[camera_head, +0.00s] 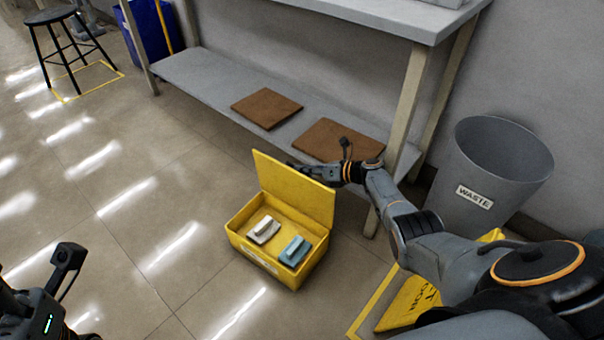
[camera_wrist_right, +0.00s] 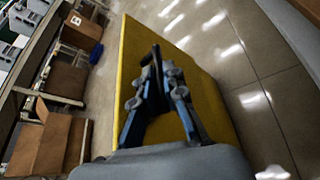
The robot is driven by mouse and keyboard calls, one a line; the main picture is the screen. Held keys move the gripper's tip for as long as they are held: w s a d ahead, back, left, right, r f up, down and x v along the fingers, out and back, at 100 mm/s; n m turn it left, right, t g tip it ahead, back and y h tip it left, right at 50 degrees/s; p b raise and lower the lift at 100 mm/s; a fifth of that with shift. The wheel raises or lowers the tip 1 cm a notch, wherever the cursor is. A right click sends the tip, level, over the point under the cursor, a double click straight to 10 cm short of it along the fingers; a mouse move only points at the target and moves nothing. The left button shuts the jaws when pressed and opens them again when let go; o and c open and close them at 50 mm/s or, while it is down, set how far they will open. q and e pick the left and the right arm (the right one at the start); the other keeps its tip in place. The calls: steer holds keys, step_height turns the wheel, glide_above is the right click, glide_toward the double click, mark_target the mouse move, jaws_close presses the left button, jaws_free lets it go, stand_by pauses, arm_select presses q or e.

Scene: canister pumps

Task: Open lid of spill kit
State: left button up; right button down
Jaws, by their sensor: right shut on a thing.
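The yellow spill kit (camera_head: 275,262) sits on the floor in the head view, left of the table's front leg. Its lid (camera_head: 292,190) stands raised, close to upright, along the far side. Inside lie a white item (camera_head: 263,230) and a blue item (camera_head: 295,250). My right gripper (camera_head: 296,171) is at the lid's back, near its upper edge, and is shut on it. In the right wrist view the yellow lid (camera_wrist_right: 215,110) lies right at the fingers (camera_wrist_right: 155,65). My left gripper (camera_head: 58,280) is at the lower left, away from the kit; its fingers are only partly clear.
A table with a lower shelf (camera_head: 210,80) holding two brown boards (camera_head: 267,108) stands behind the kit. A grey waste bin (camera_head: 490,175) and a yellow floor sign (camera_head: 410,305) are at right. A stool (camera_head: 65,50) stands far left. The floor left of the kit is clear.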

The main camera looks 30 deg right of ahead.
stand_by(0.3)
steer(key=c, duration=1.7)
jaws_free()
steer(key=shift+w+a+f, duration=0.1)
steer(key=v, duration=0.7)
